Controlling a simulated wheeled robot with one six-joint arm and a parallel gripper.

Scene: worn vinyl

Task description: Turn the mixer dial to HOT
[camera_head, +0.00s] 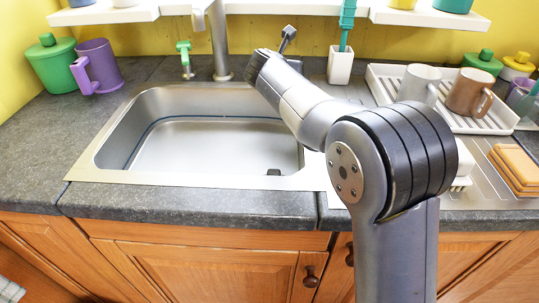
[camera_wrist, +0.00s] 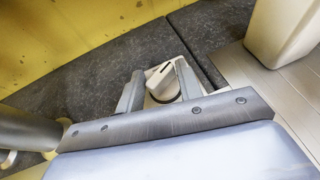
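The mixer dial is a small cream knob (camera_wrist: 163,82) with a raised bar and a dark slot or mark, low at the back of the counter in the wrist view. My gripper (camera_wrist: 158,82) has its two grey fingers spread, one on each side of the dial. Whether the fingers touch it, I cannot tell; the right one looks closer. No HOT marking can be read. In the head view my gripper (camera_head: 286,40) is at the back of the sink, right of the tap (camera_head: 220,45); the dial is hidden behind my arm there.
The steel sink (camera_head: 120,130) is empty apart from its drain. A white utensil pot (camera_head: 340,66) stands right of my gripper and shows in the wrist view (camera_wrist: 282,28). The tap column (camera_wrist: 25,130) is at left. A dish rack (camera_head: 385,88) with mugs is further right.

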